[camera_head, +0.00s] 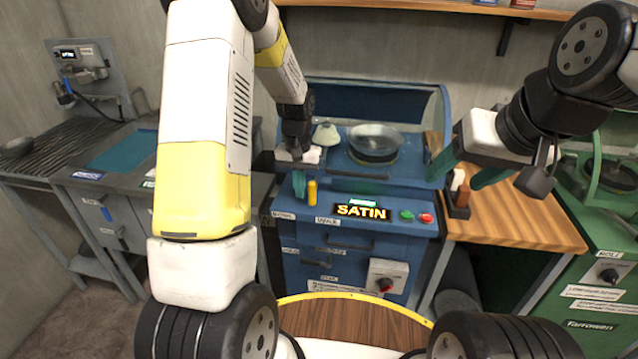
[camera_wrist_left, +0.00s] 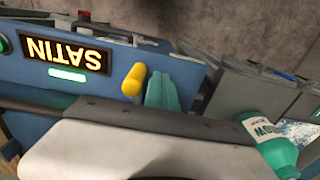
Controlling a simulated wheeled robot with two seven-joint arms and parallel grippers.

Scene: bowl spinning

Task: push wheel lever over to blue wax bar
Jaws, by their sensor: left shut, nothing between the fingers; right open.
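A short yellow lever (camera_head: 312,192) stands out from the front of the blue machine (camera_head: 300,225), left of the lit SATIN display (camera_head: 361,211). It also shows in the left wrist view (camera_wrist_left: 134,80). My left gripper (camera_head: 299,185) is shut and empty, its teal fingers just left of the lever in the head view. In the left wrist view the fingertips (camera_wrist_left: 162,92) are beside the lever; I cannot tell whether they touch it. My right gripper (camera_head: 467,172) is open above the wooden bench. I see no blue wax bar; white and orange-brown bars (camera_head: 462,195) stand in a dark holder.
Green (camera_head: 407,215) and red (camera_head: 426,218) buttons are right of the display. A green machine (camera_head: 600,270) stands at right. A teal labelled container (camera_wrist_left: 275,150) shows in the left wrist view.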

